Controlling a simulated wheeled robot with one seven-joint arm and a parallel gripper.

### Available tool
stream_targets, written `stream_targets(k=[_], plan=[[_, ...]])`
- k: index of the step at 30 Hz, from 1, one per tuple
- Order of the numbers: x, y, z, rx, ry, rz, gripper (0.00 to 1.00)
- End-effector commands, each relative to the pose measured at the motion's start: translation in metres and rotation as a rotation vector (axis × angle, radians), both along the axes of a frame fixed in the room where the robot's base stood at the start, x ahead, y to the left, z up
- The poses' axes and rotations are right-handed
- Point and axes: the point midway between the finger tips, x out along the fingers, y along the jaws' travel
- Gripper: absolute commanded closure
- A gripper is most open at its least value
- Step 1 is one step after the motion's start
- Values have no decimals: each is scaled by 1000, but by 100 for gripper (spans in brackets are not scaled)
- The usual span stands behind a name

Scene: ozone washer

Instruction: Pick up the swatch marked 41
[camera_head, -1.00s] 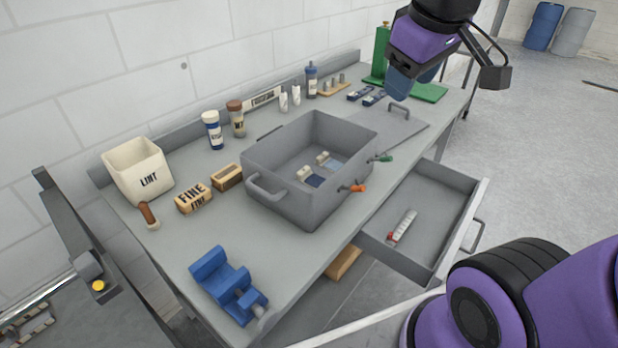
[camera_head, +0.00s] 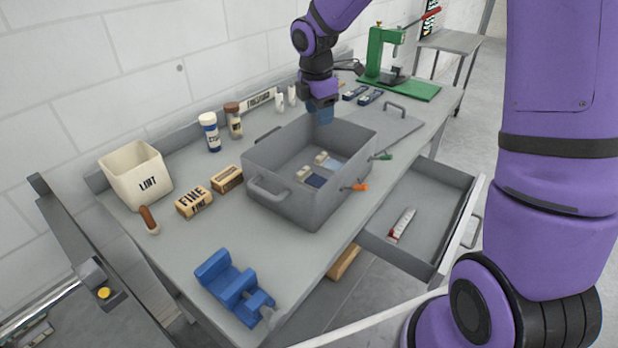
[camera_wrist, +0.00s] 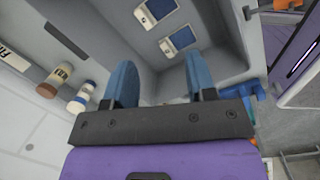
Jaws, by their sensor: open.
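Two swatches lie on the floor of the open grey metal box (camera_head: 283,205) on the bench. My gripper (camera_head: 321,117) is open and empty at the box's back rim, with blue fingers pointing down (camera_wrist: 160,82).
The grey lid (camera_head: 383,130) lies right of the box. An open drawer (camera_head: 420,215) juts out below. Bottles (camera_head: 210,132) stand behind, and a blue vise (camera_head: 232,285) sits in front.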

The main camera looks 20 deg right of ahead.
Motion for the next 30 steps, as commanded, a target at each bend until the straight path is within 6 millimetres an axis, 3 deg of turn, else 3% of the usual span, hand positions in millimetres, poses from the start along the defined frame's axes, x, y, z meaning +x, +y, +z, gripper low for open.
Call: stream_targets(k=[3, 10, 20, 30], plan=[[21, 7, -34, 21, 47, 139, 49], [49, 19, -85, 68, 95, 366, 49], [60, 24, -111, 90, 109, 464, 49], [59, 24, -156, 90, 109, 464, 49]])
